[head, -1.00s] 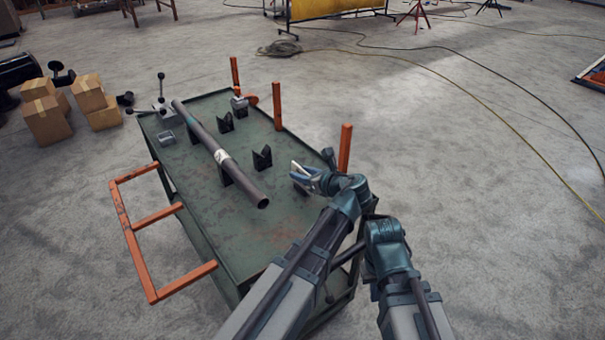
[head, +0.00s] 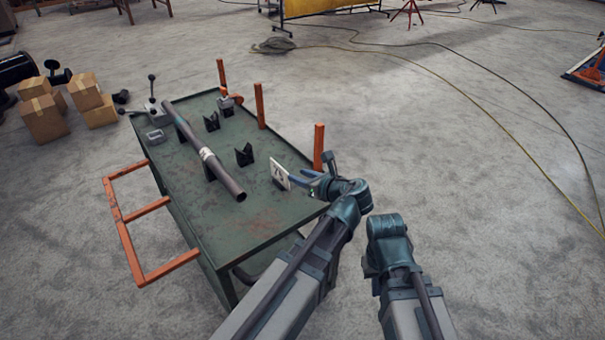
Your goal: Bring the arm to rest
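My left gripper (head: 298,181) is over the right side of the green cart (head: 262,222). A small pale plate (head: 280,175) with a dark mark shows at its fingertips; I cannot tell whether it is held, or how far apart the fingers are. My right arm (head: 388,245) comes in from the bottom, right of the cart and over the floor. Only its wrist shows; its fingers are hidden. A grey pipe (head: 222,172) with a pale band lies on the cart, left of my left gripper and apart from it.
Black V-blocks (head: 245,156) stand on the cart right of the pipe. Orange posts (head: 319,147) rise along its right edge and an orange handle frame (head: 125,230) sticks out left. A lever tool (head: 152,100) is at the far left corner. The floor at right is mostly clear, with cables (head: 520,105).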

